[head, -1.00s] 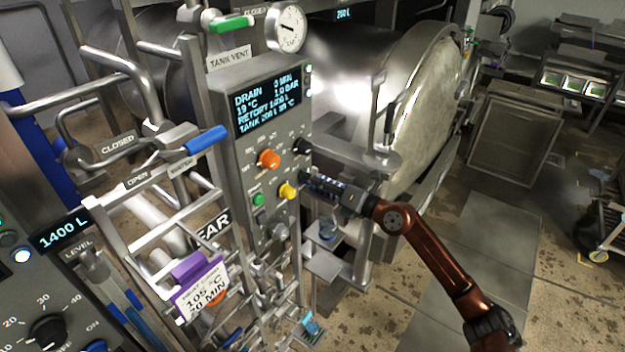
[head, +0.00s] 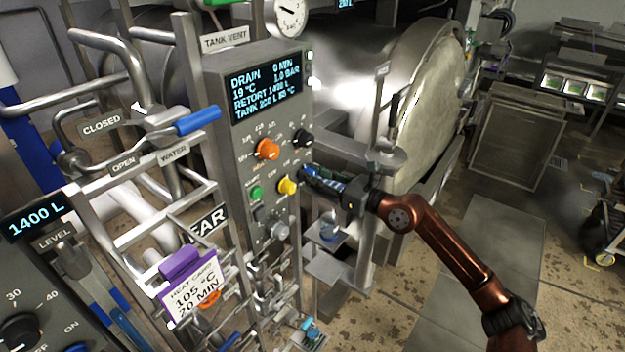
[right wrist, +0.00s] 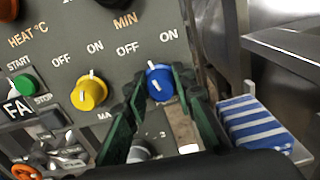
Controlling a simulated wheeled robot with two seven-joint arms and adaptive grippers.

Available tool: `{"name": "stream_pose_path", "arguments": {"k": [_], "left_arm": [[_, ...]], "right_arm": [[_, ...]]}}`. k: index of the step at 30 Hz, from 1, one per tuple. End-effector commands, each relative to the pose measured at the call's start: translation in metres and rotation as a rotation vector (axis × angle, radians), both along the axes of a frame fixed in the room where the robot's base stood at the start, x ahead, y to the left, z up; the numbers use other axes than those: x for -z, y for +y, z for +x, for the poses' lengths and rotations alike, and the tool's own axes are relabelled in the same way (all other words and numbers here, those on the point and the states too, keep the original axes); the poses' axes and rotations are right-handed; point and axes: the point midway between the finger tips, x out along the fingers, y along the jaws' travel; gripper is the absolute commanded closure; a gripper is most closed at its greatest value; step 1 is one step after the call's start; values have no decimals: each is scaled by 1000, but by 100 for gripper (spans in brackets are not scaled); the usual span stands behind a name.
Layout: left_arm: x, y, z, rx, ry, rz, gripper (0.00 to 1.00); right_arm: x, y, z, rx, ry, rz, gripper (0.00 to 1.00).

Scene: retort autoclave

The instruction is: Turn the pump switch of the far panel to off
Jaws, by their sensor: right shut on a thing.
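The far panel (head: 225,125) is a grey box with a lit display. On it, in the right wrist view, a blue knob (right wrist: 160,84) sits below OFF and ON marks. I take it for the pump switch, but its name label is hidden. Its white pointer stands roughly midway between OFF and ON. My right gripper (right wrist: 158,92) has its green-padded fingers on either side of the blue knob, shut on it. In the head view this gripper (head: 309,177) reaches the panel from the right and largely hides the knob. My left gripper is not in view.
A yellow knob (right wrist: 88,92) sits just left of the blue one, with a green start button (right wrist: 27,84) further left. An orange knob (head: 267,149) and a black knob (head: 302,138) are above. Pipes and a blue-handled valve (head: 197,120) crowd the left.

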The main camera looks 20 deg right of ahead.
Motion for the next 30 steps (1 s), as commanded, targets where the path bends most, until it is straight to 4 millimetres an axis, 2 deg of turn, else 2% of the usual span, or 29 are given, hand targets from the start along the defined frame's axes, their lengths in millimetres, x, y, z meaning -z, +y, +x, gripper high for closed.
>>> {"name": "stream_pose_path", "arguments": {"k": [3,12,30], "left_arm": [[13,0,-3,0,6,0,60],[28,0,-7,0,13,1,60],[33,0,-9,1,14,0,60]], "right_arm": [[4,-1,1,2,-55,-74,100],[3,0,0,2,-154,-202,100],[0,0,0,2,-194,-252,100]]}}
